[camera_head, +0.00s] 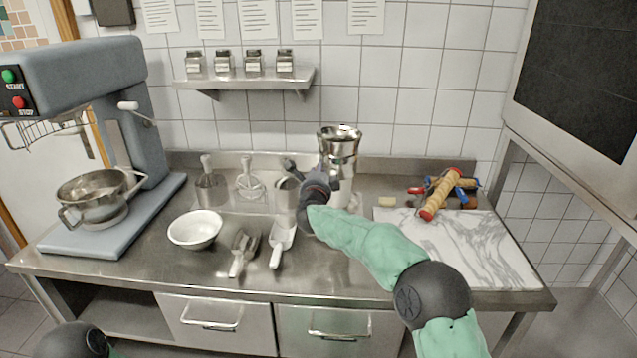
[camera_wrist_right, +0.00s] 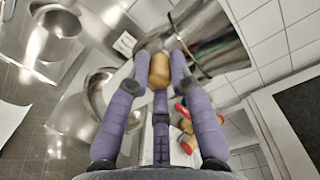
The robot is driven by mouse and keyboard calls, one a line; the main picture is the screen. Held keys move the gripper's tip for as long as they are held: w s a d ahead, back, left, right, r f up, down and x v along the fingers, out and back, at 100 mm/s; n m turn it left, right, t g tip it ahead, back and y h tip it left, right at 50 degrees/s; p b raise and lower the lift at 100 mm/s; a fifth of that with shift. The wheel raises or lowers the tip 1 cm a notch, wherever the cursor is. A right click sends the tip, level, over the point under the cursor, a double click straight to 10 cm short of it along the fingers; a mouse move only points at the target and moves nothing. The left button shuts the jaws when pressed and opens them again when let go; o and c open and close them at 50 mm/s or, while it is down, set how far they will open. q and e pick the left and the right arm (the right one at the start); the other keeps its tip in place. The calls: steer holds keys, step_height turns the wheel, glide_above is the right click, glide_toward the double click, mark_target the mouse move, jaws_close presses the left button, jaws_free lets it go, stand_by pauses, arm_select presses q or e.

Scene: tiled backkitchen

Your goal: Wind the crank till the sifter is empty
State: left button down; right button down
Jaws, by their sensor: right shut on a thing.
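The sifter (camera_head: 340,150) is a shiny metal canister with a flared top, upright at the back of the steel counter. It also shows in the right wrist view as a large metal cylinder (camera_wrist_right: 210,40). My right gripper (camera_head: 318,182) is at its left front side. In the right wrist view the gripper (camera_wrist_right: 160,68) has its purple fingers closed around a tan wooden knob (camera_wrist_right: 159,72), the crank's handle, beside the sifter's wall. The rest of the crank is mostly hidden, and I cannot see how much is inside the sifter. My left gripper is out of view.
A mixer (camera_head: 80,110) with a steel bowl stands at left. A white bowl (camera_head: 195,229), two scoops (camera_head: 283,238) and hand tools (camera_head: 250,178) lie left of my arm. A marble board (camera_head: 465,245) and rolling pins (camera_head: 440,194) are at right. A spice shelf (camera_head: 245,77) hangs above.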

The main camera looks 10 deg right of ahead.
steer(key=shift+d+r+m+b, duration=0.15)
steer(key=shift+r+m+b, duration=0.55)
steer(key=shift+m, duration=0.4)
steer(key=shift+r, duration=0.2)
steer(key=c, duration=1.1)
jaws_free()
steer(key=shift+f, duration=0.15)
steer(key=v, duration=1.2)
steer(key=shift+d, duration=0.1)
